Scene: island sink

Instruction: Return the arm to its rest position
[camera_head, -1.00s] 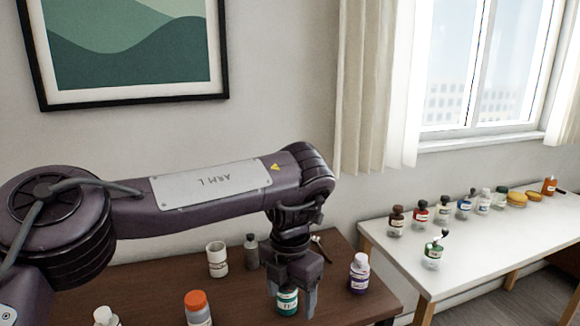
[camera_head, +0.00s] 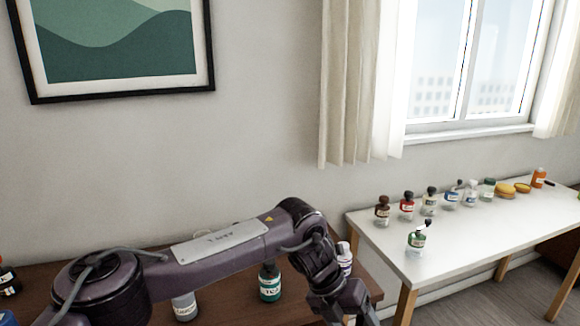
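My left arm (camera_head: 215,245) reaches in from the lower left over the brown table. My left gripper (camera_head: 350,312) hangs at its end near the bottom edge, with its fingers apart and no object seen between them; the fingertips are partly cut off. A green-labelled bottle (camera_head: 270,286) stands on the brown table left of the gripper, apart from it. A white bottle with a purple label (camera_head: 345,262) stands just behind the gripper, partly hidden by the arm. My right arm and gripper are not in view.
The brown table (camera_head: 235,310) also bears a grey labelled bottle (camera_head: 185,308) below the arm and a dark bottle (camera_head: 8,280) at the far left. A white table (camera_head: 470,235) at the right carries several small bottles, including a separate green one (camera_head: 416,240).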

